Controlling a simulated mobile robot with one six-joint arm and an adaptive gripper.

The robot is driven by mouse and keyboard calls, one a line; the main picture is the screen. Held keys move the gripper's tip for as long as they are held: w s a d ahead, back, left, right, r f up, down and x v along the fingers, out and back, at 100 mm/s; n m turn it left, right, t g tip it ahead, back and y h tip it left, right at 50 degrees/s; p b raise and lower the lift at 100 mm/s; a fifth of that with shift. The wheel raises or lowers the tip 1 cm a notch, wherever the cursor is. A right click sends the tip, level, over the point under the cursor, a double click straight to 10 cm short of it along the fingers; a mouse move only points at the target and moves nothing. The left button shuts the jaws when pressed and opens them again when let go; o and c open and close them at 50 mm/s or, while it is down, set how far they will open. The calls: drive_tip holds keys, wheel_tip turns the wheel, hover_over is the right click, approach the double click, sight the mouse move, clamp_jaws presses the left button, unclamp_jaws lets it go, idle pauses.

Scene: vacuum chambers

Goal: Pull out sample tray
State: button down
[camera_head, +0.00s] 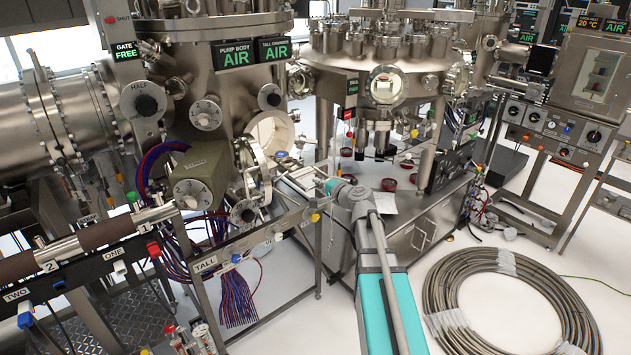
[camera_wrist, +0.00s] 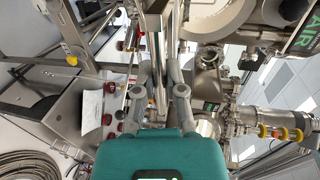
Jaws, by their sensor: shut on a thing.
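The sample tray (camera_head: 301,178) appears as a narrow metal piece in front of the open round port (camera_head: 270,133) of the tall steel chamber. How much of it is still inside the port cannot be told. My gripper (camera_head: 331,186) is at the tray's near end, shut on it. In the wrist view my gripper's two grey fingers (camera_wrist: 160,82) close on either side of a long, narrow metal bar (camera_wrist: 160,45), which looks like the tray. The exact contact is small in the head view and partly hidden by my gripper.
The round port door (camera_head: 254,172) stands swung open left of the tray. A metal frame with a TALL label (camera_head: 205,264) stands below. A second chamber (camera_head: 360,60) rises behind a bench with red dishes (camera_head: 389,184). A coiled hose (camera_head: 510,300) lies on the floor at right.

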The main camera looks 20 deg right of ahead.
drive_tip(key=shift+d, duration=0.1)
drive_tip(key=c, duration=0.7)
unclamp_jaws()
drive_tip(key=shift+w, duration=0.1)
drive_tip(key=shift+s, duration=0.2)
